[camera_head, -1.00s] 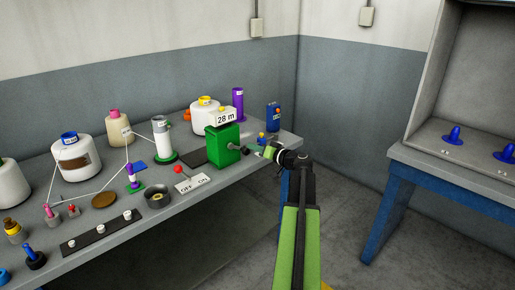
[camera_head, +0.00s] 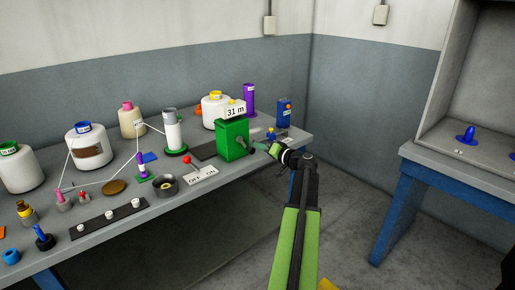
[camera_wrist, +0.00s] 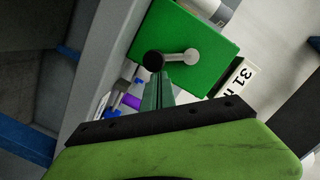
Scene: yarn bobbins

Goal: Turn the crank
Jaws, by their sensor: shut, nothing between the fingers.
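The green counter box (camera_head: 231,143) stands near the right end of the table, with a white sign reading "31 m" (camera_head: 236,112) on top. Its crank (camera_wrist: 178,56) shows in the wrist view as a pale metal arm on the green face (camera_wrist: 208,75), ending in a round black knob (camera_wrist: 153,61) at the left. My gripper (camera_wrist: 157,82) is shut and empty, its fingertips right at the knob's lower edge; I cannot tell whether they touch. In the head view my gripper (camera_head: 268,148) is just right of the box, and the crank is mostly hidden there.
A blue box (camera_head: 284,113) and a purple cylinder (camera_head: 249,98) stand behind the counter box. A red-knobbed OFF/ON switch (camera_head: 200,176) lies in front. Several bobbins and cones, with thread strung between them, fill the table's left. Open floor lies right of the table (camera_head: 298,141).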

